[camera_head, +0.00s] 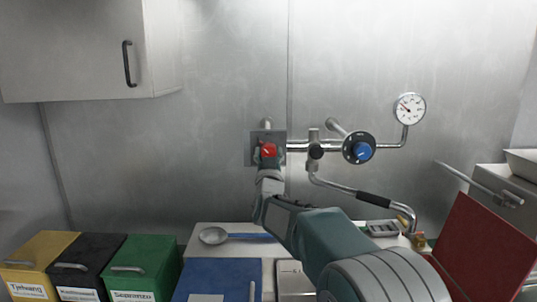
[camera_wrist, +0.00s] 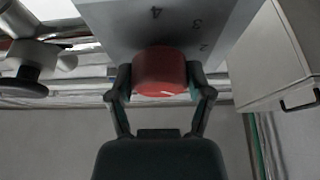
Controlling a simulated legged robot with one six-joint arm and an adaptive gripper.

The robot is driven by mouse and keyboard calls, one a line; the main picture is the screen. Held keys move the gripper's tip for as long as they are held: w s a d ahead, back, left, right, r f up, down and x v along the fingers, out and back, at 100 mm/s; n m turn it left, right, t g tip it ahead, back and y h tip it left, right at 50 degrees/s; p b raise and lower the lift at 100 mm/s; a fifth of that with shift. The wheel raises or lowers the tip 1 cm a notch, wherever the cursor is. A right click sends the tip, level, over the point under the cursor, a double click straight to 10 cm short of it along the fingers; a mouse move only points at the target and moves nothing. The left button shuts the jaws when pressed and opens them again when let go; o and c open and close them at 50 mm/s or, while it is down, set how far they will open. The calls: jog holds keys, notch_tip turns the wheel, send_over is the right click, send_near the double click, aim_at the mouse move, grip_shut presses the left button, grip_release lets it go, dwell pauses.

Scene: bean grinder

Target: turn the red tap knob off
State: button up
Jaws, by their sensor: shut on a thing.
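The red tap knob (camera_head: 268,151) sits on a grey square plate (camera_head: 254,158) on the back wall. In the wrist view the red knob (camera_wrist: 160,72) is between the two fingers of my gripper (camera_wrist: 160,84), one finger on each side. My gripper (camera_head: 267,164) is shut on the knob. The plate in the wrist view (camera_wrist: 120,30) carries the numbers 4, 3 and 2 beside the knob. The knob's own pointer mark is too unclear to read.
Pipes lead right from the knob to a blue knob (camera_head: 363,151) and a round gauge (camera_head: 409,108). Yellow (camera_head: 40,250), black (camera_head: 88,262) and green (camera_head: 143,266) bins stand lower left. A spoon (camera_head: 213,236) lies on the counter. A cabinet (camera_head: 75,50) hangs upper left.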

jog(key=shift+a+m, duration=0.1)
jog(key=shift+m, duration=0.5)
jog(key=m+h, duration=0.2)
jog(key=m, duration=0.1)
jog(key=m+h, duration=0.1)
jog(key=m, duration=0.2)
jog(key=shift+g+h, duration=0.4)
jog(key=shift+m+g+h, duration=0.3)
jog(key=shift+m+h, duration=0.2)
jog(key=shift+m, duration=0.85)
jog(key=shift+m+g+h, duration=0.3)
jog(key=shift+m+h, duration=0.2)
jog(key=shift+m, duration=0.85)
jog(key=o, duration=1.1)
jog(key=shift+o, duration=0.2)
